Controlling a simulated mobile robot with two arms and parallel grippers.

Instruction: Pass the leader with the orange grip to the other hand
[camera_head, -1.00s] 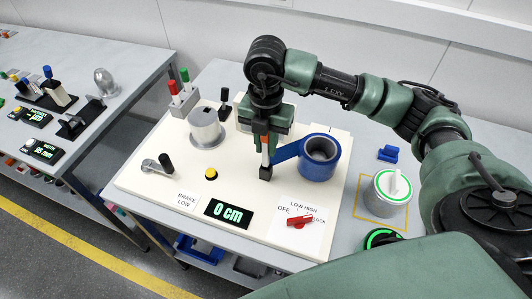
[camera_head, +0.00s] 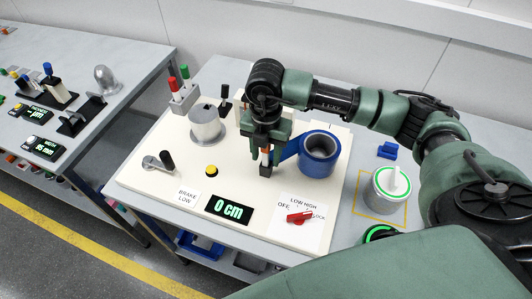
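The blue roll (camera_head: 320,157) stands on the right part of the cream board. Its blue leader (camera_head: 288,149) runs left from the roll to the fingers of my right gripper (camera_head: 266,160). A small orange-red patch shows between the dark green gripper parts, with a dark tip below it. I cannot tell whether this patch is the leader's orange grip or whether the fingers are closed on it. The gripper points down, low over the board. My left gripper is not in view.
The cream board (camera_head: 145,180) carries a grey metal spool (camera_head: 207,127), a crank (camera_head: 158,163), a yellow button (camera_head: 211,169), a "0 cm" display (camera_head: 229,209) and a red knob (camera_head: 300,217). A white-topped grey canister (camera_head: 391,187) and blue block (camera_head: 388,150) stand right.

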